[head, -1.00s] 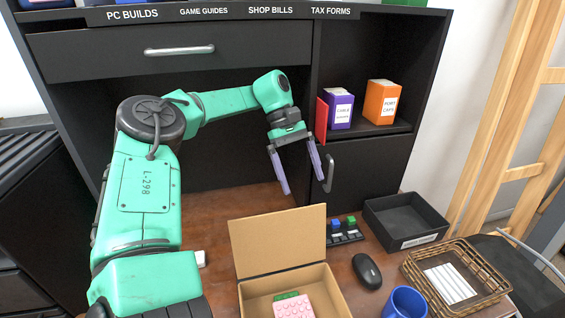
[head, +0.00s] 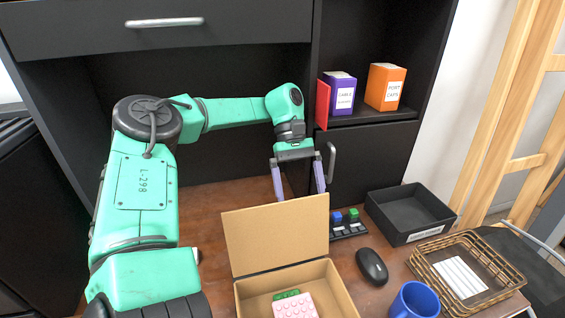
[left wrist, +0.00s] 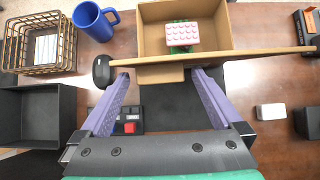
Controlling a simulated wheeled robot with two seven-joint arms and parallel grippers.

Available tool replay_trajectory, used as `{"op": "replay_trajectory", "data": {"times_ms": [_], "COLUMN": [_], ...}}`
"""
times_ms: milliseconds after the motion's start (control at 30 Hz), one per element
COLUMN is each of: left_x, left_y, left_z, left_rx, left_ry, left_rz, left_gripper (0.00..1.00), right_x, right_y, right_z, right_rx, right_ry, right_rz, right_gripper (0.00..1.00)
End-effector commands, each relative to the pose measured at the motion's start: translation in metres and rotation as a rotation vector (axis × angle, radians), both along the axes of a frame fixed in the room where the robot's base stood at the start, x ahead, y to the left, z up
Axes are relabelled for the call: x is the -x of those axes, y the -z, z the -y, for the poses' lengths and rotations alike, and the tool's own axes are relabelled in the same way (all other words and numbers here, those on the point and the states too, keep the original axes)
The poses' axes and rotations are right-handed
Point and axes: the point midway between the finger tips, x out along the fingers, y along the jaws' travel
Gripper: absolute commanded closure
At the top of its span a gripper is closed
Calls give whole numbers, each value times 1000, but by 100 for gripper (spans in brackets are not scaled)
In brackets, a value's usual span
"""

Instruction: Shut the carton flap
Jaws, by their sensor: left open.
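The cardboard carton (head: 345,281) stands on the desk at the bottom centre of the head view, with its flap (head: 277,236) standing up at the back. A pink brick (head: 296,306) and a green brick lie inside. The carton (left wrist: 229,22) and the flap's edge (left wrist: 240,56) also show in the left wrist view. My left gripper (head: 300,197) is open and empty behind the flap. In the left wrist view its two purple fingertips (left wrist: 160,73) are close to the flap; I cannot tell if they touch it. My right gripper is not in view.
A black mouse (head: 371,266), a blue mug (head: 413,300) and a wire basket (head: 428,270) stand right of the carton. A black tray (head: 385,222) and a small keypad (head: 347,229) lie behind them. The cabinet (head: 370,160) closes off the back.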

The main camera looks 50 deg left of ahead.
Motion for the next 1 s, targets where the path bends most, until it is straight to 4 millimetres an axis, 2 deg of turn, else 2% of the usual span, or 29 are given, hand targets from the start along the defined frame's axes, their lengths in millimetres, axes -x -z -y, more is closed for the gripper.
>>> {"op": "replay_trajectory", "data": {"times_ms": [33, 133, 167, 533, 800, 1000], "left_x": [0, 0, 0, 1, 9, 12], "left_y": [0, 0, 0, -1, -8, -10], "left_z": [0, 0, 0, 1, 19, 24], "left_rx": [0, 0, 0, -5, -46, -63], "left_ry": [0, 0, 0, 1, 2, 0], "left_rz": [0, 0, 0, 3, 23, 31], "left_gripper": [0, 38, 41, 41, 41, 41], "right_x": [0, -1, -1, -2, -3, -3], "right_y": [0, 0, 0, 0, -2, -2], "right_z": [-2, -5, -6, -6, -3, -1], "right_rx": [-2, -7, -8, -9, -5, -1], "right_ry": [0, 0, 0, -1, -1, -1], "right_rz": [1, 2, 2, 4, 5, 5], "right_gripper": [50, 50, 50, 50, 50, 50]}}
